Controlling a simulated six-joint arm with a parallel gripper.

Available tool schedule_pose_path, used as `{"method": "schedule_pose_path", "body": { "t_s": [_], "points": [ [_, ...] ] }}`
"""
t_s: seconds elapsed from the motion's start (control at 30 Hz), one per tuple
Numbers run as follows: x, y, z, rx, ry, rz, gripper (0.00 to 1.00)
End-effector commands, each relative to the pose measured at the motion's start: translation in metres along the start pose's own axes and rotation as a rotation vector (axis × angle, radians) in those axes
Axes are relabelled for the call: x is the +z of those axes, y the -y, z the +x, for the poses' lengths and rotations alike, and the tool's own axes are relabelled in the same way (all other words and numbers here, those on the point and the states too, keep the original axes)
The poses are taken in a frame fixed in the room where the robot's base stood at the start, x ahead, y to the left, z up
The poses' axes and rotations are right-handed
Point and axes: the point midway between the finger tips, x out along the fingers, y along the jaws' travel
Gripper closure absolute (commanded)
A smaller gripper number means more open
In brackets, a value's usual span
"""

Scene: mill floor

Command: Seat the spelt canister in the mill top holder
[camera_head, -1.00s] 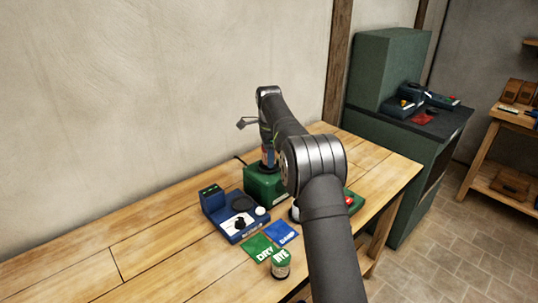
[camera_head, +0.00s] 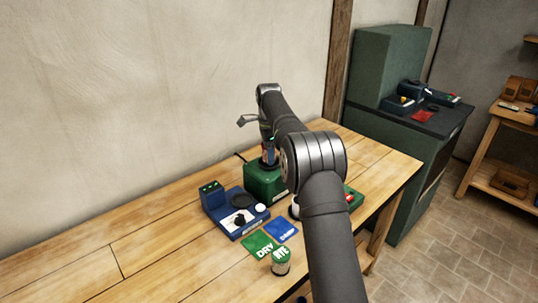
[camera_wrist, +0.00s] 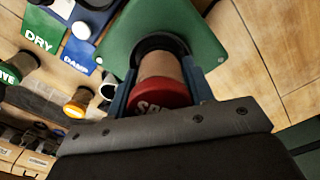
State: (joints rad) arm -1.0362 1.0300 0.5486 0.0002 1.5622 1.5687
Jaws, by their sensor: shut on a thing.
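The spelt canister (camera_wrist: 160,95) has a red lid with part of its white lettering showing and a pale brown body. My gripper (camera_wrist: 163,72) is shut on it, one blue-grey finger on each side. In the wrist view the canister's far end lies at the black ring holder (camera_wrist: 160,45) on top of the green mill (camera_wrist: 115,40). I cannot tell whether it is fully down in the ring. In the head view my gripper (camera_head: 268,150) is above the green mill (camera_head: 265,182), and my arm partly hides the canister.
A blue device (camera_head: 235,212) stands left of the mill. Green DRY (camera_head: 260,244) and blue DAMP (camera_head: 282,230) cards lie in front. A green-lidded RYE canister (camera_head: 281,262) stands nearer. An orange-lidded container (camera_wrist: 77,103) shows in the wrist view. The bench's left side is clear.

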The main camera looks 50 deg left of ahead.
Motion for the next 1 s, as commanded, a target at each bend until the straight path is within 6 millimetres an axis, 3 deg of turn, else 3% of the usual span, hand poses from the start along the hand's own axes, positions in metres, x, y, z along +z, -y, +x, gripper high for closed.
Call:
{"method": "schedule_pose_path", "body": {
  "t_s": [0.3,1.0],
  "points": [
    [0.0,-0.0001,-0.0088,-0.001,0.0,0.0,0.81],
    [0.0,-0.0002,-0.0084,0.0,0.0,0.0,0.81]
  ]
}}
